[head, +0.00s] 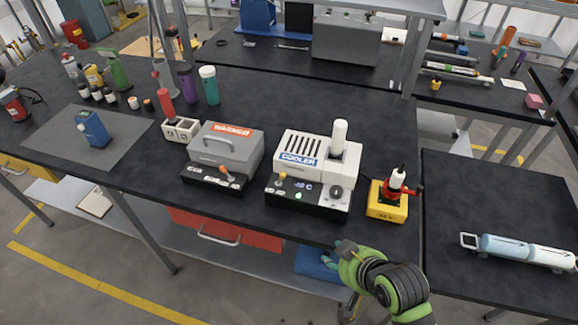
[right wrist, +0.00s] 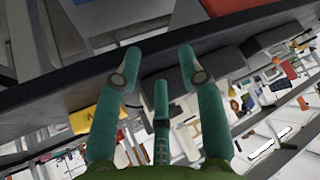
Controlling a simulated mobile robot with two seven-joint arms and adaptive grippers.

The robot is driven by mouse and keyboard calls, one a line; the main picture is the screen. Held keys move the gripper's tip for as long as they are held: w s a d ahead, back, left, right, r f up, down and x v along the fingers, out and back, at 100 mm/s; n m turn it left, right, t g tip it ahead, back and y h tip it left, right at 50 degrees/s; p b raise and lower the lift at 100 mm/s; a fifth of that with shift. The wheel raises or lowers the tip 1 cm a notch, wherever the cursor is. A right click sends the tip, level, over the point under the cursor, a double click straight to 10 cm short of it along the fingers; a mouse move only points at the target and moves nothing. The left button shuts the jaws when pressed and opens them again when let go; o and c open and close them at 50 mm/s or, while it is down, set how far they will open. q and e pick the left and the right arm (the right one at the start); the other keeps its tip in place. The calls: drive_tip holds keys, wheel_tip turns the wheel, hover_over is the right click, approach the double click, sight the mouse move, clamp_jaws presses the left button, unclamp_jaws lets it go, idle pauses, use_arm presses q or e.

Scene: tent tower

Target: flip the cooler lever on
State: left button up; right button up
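The white cooler (head: 310,165) stands on the black bench in the head view, with a blue COOLER label and a dark front panel. Its small lever (head: 282,177) has a yellow-orange tip and sits at the panel's left. A display reads about -18 C, a green light (head: 298,196) shows below it, and a round knob (head: 336,191) is at the right. My right gripper (head: 346,252) is low in front of the bench edge, below and apart from the cooler. In the right wrist view its teal fingers (right wrist: 160,62) are spread and empty. My left gripper is out of view.
A grey warmer (head: 225,150) with its own lever stands left of the cooler. A yellow block (head: 387,203) with a red-and-white device stands right of it. A white cylinder (head: 339,136) rises from the cooler's top. The bench edge lies between my gripper and the cooler.

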drive_tip(key=w+a+r+t+y, duration=0.1)
drive_tip(key=w+a+r, duration=0.15)
drive_tip(key=w, duration=0.25)
drive_tip(key=n+t+y, duration=0.1)
drive_tip(key=t+y, duration=0.2)
approach(285, 176)
drive_tip(key=x, duration=0.3)
drive_tip(key=shift+p+x, duration=0.45)
drive_tip(key=shift+x, duration=2.85)
